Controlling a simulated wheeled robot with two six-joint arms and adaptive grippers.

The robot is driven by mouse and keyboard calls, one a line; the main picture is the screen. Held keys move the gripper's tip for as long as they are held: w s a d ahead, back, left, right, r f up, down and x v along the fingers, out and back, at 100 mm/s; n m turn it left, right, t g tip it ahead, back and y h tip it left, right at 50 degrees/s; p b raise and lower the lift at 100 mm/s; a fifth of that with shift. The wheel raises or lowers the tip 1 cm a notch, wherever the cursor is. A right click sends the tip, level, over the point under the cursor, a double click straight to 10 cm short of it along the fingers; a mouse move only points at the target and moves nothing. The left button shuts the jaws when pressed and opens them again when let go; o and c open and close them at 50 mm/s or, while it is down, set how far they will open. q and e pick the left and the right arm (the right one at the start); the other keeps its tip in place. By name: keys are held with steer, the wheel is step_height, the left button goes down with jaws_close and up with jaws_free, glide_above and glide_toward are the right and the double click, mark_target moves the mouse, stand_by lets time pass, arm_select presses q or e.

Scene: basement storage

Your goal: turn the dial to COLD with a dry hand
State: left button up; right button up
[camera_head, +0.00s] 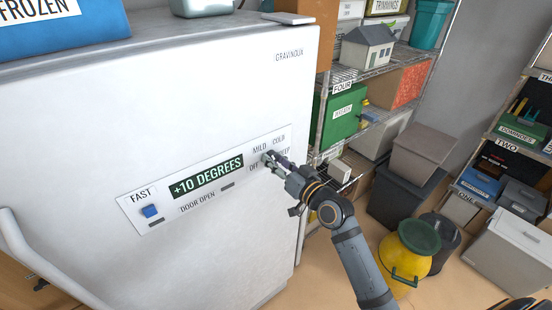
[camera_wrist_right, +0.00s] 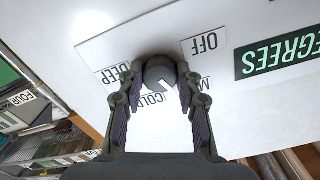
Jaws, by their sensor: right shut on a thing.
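A white freezer (camera_head: 120,120) carries a control panel (camera_head: 160,215) with a green display (camera_head: 207,177) reading +10 DEGREES. The dial is mostly hidden by my right gripper (camera_head: 270,160) in the head view. In the right wrist view the dial (camera_wrist_right: 158,72) is a round grey knob with a white mark, between labels OFF (camera_wrist_right: 205,43), DEEP (camera_wrist_right: 114,73), COLD (camera_wrist_right: 153,99) and a partly hidden MILD. The mark seems to point between COLD and MILD; exactly where is hard to tell. My right gripper (camera_wrist_right: 160,78) is shut on the dial, one finger each side. My left gripper is out of view.
A blue button (camera_head: 150,211) sits under FAST at the panel's left. The freezer's handle (camera_head: 35,262) is at lower left. A blue FROZEN box (camera_head: 60,30) stands on top. To the right are loaded shelves, stacked bins (camera_head: 410,170) and a yellow container (camera_head: 405,260).

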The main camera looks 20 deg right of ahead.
steer(key=shift+m+p, duration=2)
steer(key=shift+m, duration=3.6)
steer(key=shift+f, duration=0.1)
steer(key=o, duration=1.1)
steer(key=shift+o, duration=0.2)
